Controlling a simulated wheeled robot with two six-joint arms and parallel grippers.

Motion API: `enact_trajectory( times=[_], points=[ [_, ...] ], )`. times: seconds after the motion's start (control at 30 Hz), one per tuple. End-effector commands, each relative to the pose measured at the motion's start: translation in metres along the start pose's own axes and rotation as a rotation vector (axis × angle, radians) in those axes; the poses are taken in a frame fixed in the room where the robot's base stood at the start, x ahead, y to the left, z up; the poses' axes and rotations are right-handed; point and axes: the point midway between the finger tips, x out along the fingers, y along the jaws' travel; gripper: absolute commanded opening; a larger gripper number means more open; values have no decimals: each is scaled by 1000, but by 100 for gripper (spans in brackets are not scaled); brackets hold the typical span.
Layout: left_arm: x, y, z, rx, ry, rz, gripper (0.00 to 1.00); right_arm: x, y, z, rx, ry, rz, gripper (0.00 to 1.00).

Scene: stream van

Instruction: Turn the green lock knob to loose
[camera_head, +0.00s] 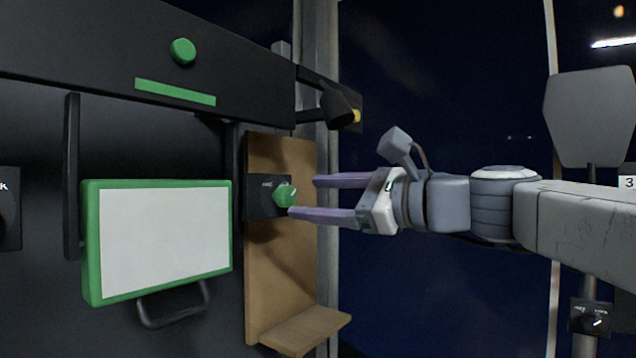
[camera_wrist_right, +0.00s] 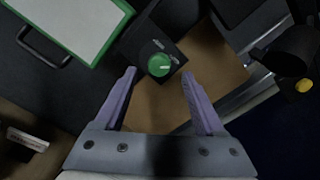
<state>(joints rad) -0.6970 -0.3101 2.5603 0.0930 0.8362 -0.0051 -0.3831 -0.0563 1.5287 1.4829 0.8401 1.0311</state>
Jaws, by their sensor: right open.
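The green lock knob (camera_head: 285,195) sits on a small black plate (camera_head: 257,185) with pale lettering too small to read, on a brown wooden panel. A white pointer line shows on it. My right gripper (camera_head: 302,196) comes in from the right, open, its two purple fingers pointing at the knob. In the right wrist view the knob (camera_wrist_right: 159,65) lies beyond and between the open fingertips (camera_wrist_right: 158,75), a little nearer the left one; contact cannot be made out. My left gripper is in neither view.
A green-framed white panel (camera_head: 165,240) with a black handle is left of the knob. A wooden ledge (camera_head: 308,328) juts out below. A black lamp-like fitting (camera_head: 338,108) is above right. Another black dial box (camera_head: 591,318) is at the lower right.

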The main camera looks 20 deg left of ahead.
Motion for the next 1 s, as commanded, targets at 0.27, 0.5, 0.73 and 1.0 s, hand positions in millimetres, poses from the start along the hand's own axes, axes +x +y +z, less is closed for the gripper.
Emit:
enact_trajectory(
  times=[0.27, 0.5, 0.73, 1.0],
  points=[
    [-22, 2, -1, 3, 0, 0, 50, 41, -1, 2, -1, -2, 2, 72],
    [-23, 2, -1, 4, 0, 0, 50, 49, 1, 1, -2, -1, 3, 72],
    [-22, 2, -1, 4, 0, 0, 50, 49, 2, 1, -2, -2, 3, 41],
    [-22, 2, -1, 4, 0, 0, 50, 49, 2, 1, -5, -2, 4, 0]
  ],
)
